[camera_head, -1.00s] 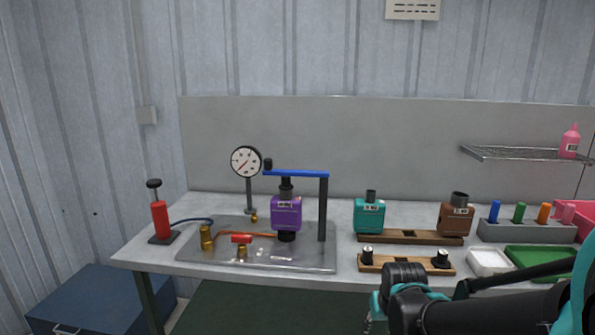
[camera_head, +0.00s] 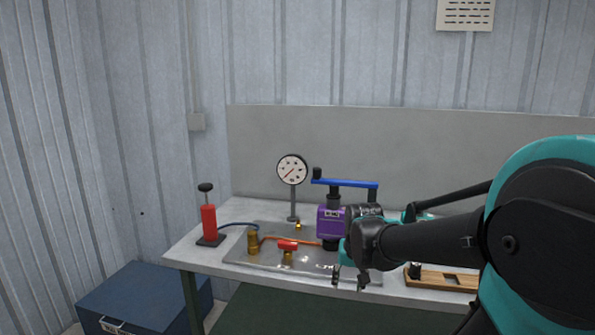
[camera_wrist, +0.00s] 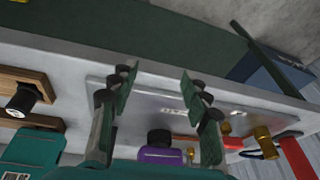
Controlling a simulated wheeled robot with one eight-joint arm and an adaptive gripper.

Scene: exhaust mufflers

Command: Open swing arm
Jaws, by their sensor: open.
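The blue swing arm (camera_head: 345,183) lies level over the purple muffler (camera_head: 329,220), with a black knob at its left end and its post at the right. In the head view, my arm hides most of the post. The purple muffler stands upright under the swing arm; part of it shows in the wrist view (camera_wrist: 160,154). My gripper (camera_head: 350,280) is open and empty, in front of the muffler at the table's front edge. In the wrist view my gripper's two fingers (camera_wrist: 158,85) are spread apart over the metal plate. The swing arm is not seen there.
The metal plate (camera_head: 240,256) carries a round gauge (camera_head: 292,170), brass fittings and a red-handled valve (camera_head: 288,245). A red hand pump (camera_head: 209,222) stands at the left table end. A wooden holder (camera_head: 445,278) is right of my gripper. A grey panel (camera_head: 260,140) stands behind.

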